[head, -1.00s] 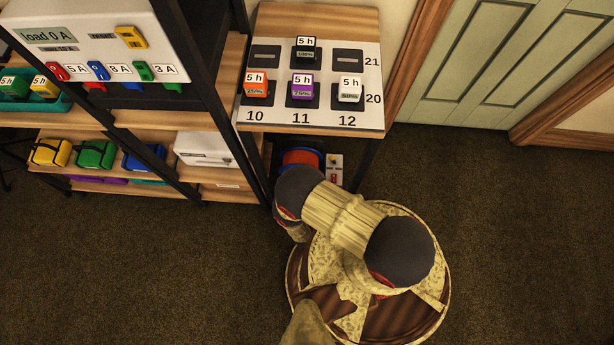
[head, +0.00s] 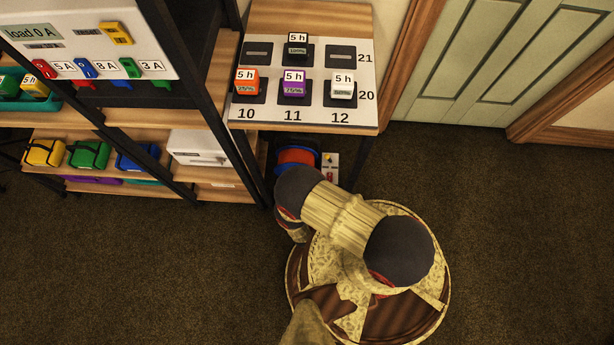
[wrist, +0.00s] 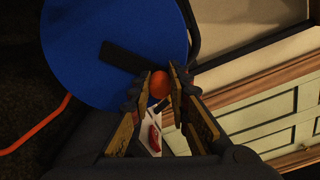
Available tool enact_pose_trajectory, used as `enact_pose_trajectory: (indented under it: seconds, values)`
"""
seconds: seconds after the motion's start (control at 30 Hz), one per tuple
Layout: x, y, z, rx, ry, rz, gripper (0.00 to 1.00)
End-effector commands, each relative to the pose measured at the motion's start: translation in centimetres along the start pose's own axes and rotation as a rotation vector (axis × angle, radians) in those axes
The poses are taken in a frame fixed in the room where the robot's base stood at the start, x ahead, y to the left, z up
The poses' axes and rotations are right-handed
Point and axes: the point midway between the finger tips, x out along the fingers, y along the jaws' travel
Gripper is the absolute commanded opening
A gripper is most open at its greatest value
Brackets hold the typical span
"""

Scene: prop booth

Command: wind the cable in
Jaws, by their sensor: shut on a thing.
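The cable reel is in the wrist view, with a round blue side plate (wrist: 95,40) and a black crank arm (wrist: 122,57) across it. An orange knob (wrist: 160,85) at the crank's end sits between the fingers of my gripper (wrist: 162,80), which is shut on it. The orange cable (wrist: 38,127) runs out from the reel to the left edge. In the head view the reel (head: 297,156) shows under the small table, its orange winding in sight and its lower part hidden behind my arm. My gripper is hidden in the head view.
A white panel with a red part (wrist: 155,138) is close to the fingers; it stands right of the reel in the head view (head: 330,168). The small table (head: 275,18) holds labelled battery blocks. A shelf (head: 120,118) stands left. Carpet (head: 520,220) is clear at right.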

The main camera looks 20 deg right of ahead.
Motion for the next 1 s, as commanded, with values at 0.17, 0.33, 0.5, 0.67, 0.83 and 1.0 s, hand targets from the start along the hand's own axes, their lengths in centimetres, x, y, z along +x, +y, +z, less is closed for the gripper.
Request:
enact_pose_trajectory:
  seconds: [0.17, 0.33, 0.5, 0.67, 0.83, 1.0]
  values:
    - [0.0, 0.1, 0.0, -0.001, -0.002, 0.002, 0.22]
    - [0.0, 0.0, 0.0, -0.001, -0.001, 0.001, 0.32]
    - [0.0, 0.0, 0.0, -0.001, -0.001, 0.001, 0.38]
    - [0.0, 0.0, 0.0, -0.001, -0.001, 0.000, 0.38]
    - [0.0, -0.3, 0.2, -0.001, -0.001, 0.000, 0.38]
    - [0.1, -1.5, 0.8, 0.000, -0.001, -0.001, 0.38]
